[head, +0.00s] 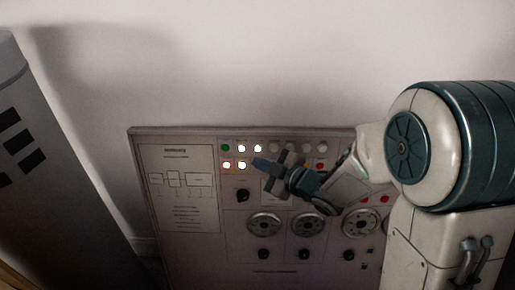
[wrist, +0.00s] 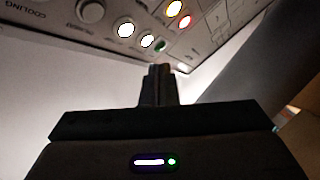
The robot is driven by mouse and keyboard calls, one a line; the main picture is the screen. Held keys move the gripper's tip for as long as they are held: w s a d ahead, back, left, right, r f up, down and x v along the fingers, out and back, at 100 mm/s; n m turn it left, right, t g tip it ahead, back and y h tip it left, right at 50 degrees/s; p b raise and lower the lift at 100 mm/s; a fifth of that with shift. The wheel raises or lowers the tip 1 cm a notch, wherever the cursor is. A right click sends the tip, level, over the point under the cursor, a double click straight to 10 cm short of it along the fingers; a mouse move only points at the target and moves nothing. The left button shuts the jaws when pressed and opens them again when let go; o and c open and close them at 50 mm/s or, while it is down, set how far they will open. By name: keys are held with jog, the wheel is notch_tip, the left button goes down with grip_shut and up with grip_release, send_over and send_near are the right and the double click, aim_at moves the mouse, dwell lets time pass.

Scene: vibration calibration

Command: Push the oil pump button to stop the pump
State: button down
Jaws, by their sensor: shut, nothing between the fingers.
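The control panel (head: 190,250) stands against the wall, with rows of small buttons near its top. A green button (head: 225,148) and two lit white buttons (head: 249,148) are in the upper row. A lit red button (head: 226,165) and a lit yellow button (head: 242,165) are below them. I cannot read which one is the oil pump button. My gripper (head: 257,162) is shut and empty, its tip just right of the yellow button. In the wrist view, the fingertips (wrist: 159,69) point toward the panel near the green button (wrist: 159,46); contact is not visible.
Several dials (head: 265,224) and black knobs (head: 264,254) sit lower on the panel. More buttons, including a red one (head: 320,167), lie right of my gripper. A grey cabinet (head: 40,180) stands at the left. My arm covers the panel's right side.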

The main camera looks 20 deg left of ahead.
jog(key=shift+w+a+f, duration=0.15)
jog(key=shift+w, duration=0.55)
jog(key=shift+w+a+f, duration=0.15)
jog(key=shift+w+a, duration=0.05)
jog(key=shift+w, duration=0.45)
jog(key=shift+w+a+f, duration=0.15)
jog(key=shift+w, duration=0.55)
jog(key=shift+w+b, duration=0.15)
jog(key=shift+b, duration=0.15)
jog(key=shift+w+a+f, duration=0.1)
jog(key=shift+w, duration=0.15)
jog(key=shift+w, duration=0.35)
dwell(0.9)
jog(key=shift+s, duration=0.1)
jog(key=shift+s+b, duration=0.35)
jog(key=shift+s, duration=0.3)
jog(key=shift+s+d+r, duration=0.2)
jog(key=shift+s+d, duration=0.05)
jog(key=shift+s, duration=0.55)
jog(key=shift+s+d+r, duration=0.2)
jog(key=shift+s, duration=0.6)
jog(key=shift+s+d+r, duration=0.2)
jog(key=shift+s+d, duration=0.05)
jog(key=shift+s, duration=0.55)
